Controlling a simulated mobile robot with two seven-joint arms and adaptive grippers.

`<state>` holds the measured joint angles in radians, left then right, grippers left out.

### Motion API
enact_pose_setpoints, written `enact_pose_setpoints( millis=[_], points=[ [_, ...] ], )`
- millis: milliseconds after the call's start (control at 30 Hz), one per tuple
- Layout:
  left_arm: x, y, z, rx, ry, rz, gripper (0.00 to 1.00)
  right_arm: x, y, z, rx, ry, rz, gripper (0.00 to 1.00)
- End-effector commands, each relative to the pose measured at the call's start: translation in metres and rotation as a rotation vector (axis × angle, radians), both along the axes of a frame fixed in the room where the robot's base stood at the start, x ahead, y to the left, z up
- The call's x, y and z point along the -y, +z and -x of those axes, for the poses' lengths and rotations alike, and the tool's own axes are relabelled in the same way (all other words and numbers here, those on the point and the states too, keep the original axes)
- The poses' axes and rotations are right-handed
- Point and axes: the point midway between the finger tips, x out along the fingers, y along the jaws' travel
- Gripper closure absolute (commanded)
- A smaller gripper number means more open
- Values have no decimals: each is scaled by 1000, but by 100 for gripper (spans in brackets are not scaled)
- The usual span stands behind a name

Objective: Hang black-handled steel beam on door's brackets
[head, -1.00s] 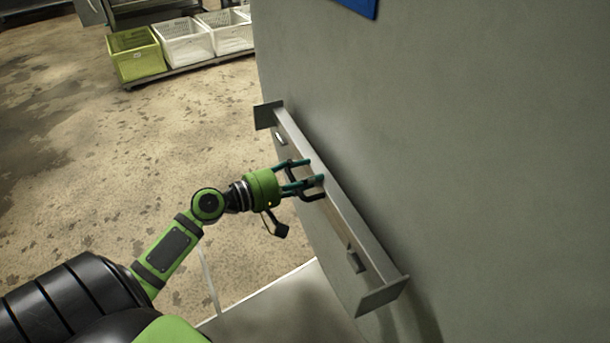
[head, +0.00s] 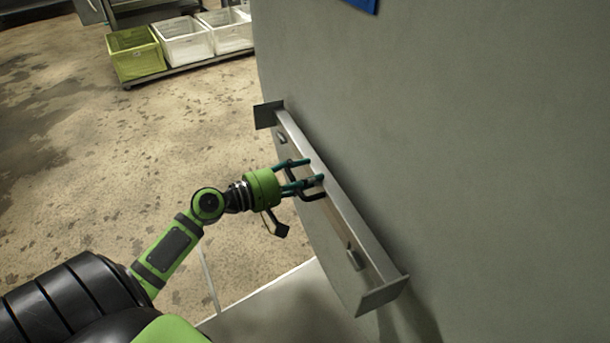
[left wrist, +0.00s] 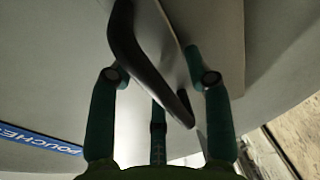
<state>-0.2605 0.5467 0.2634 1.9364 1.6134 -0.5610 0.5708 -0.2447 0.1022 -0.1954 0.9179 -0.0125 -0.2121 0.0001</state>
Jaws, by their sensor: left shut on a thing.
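The steel beam (head: 345,218) is a long bar with a square plate at each end, lying along the face of the large grey door (head: 480,150). Its black handle (head: 312,194) is at mid-length. My left gripper (head: 306,172) is shut on the handle. In the left wrist view the black handle (left wrist: 145,68) runs slantwise between the fingers of the gripper (left wrist: 160,85). One bracket (head: 281,139) shows near the beam's far end and another bracket (head: 355,258) near its close end. I cannot tell whether the beam touches them. My right gripper is not in view.
A yellow-green crate (head: 136,54) and white crates (head: 183,43) stand on a low cart at the upper left. The stained floor (head: 120,150) between is clear. A blue sign (left wrist: 38,140) is on the grey surface in the left wrist view.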

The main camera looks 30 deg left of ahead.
Motion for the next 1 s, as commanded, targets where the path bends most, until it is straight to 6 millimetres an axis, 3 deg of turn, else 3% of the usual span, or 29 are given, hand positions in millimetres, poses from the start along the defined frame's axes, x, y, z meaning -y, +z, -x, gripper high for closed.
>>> enact_pose_setpoints(
  millis=[967, 1000],
  points=[
    [0, -3, -1, 10, 2, 3, 100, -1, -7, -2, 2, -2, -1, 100],
    [0, -3, -1, 10, 2, 3, 38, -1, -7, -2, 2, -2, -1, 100]
  ],
)
